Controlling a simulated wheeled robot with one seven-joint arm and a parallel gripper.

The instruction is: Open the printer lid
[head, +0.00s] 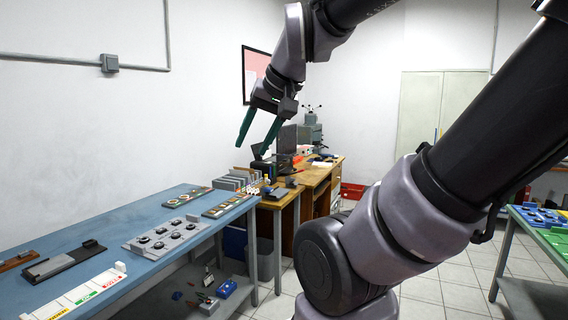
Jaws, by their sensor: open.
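My gripper (252,148) is in the upper middle of the head view, raised in the air and pointing down. Its two green fingers are apart, with nothing between them. Beyond it stands a wooden desk (318,174) with dark equipment, partly behind my gripper in the picture. I cannot tell for certain which item is the printer, or how its lid stands. A dark upright panel (287,138) shows just right of the fingers. My gripper appears apart from everything on the desk.
A long blue workbench (150,270) on the left carries a grey panel with knobs (165,236), several small boards and a white labelled strip (88,297). Boxes lie on its lower shelf. A green-topped table (555,240) stands at right. Tiled floor (450,290) lies between.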

